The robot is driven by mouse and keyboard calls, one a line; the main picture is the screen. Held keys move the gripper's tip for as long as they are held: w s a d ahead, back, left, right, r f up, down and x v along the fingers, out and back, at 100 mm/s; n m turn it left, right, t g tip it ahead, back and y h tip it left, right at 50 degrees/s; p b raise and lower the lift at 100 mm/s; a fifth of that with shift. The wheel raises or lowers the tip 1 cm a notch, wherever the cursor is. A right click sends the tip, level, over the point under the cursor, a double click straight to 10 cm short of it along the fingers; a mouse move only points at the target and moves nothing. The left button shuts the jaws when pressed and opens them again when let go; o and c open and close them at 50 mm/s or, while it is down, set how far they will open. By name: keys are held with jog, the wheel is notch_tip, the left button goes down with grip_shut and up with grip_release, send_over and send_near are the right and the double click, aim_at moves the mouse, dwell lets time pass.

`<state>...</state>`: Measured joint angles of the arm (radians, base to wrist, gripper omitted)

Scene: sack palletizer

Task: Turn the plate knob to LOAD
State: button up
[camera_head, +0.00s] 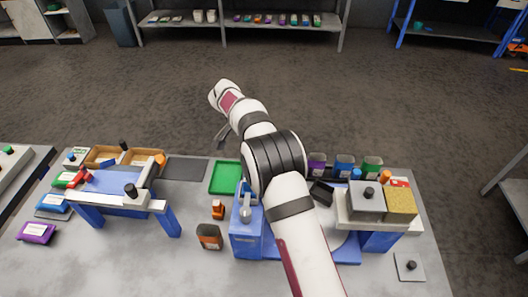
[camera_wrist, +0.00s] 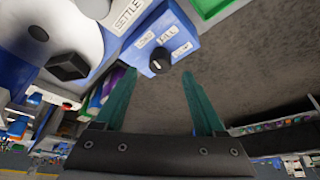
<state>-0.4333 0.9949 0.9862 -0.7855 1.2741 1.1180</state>
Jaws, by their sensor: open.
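In the wrist view, a round black knob (camera_wrist: 159,61) with a pale mark sits on the face of a blue box (camera_wrist: 140,67). Small white labels surround it; one reads FILL and another, to its left, seems to read LOAD. The mark's exact direction is too small to tell. My gripper (camera_wrist: 159,74) is open, its two teal fingers on either side of the knob in the picture and nothing between them. I cannot tell how far the tips are from the knob. In the head view, my gripper (camera_head: 221,131) shows small beyond the bench's far edge.
A SETTLE label (camera_wrist: 129,14) sits near the blue box. On the bench are a green tray (camera_head: 225,177), a blue machine with a silver lever (camera_head: 246,213), a grey knobbed box (camera_head: 367,203) and a yellow block (camera_head: 400,203). My arm hides part of the middle.

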jog(key=shift+x, duration=1.95)
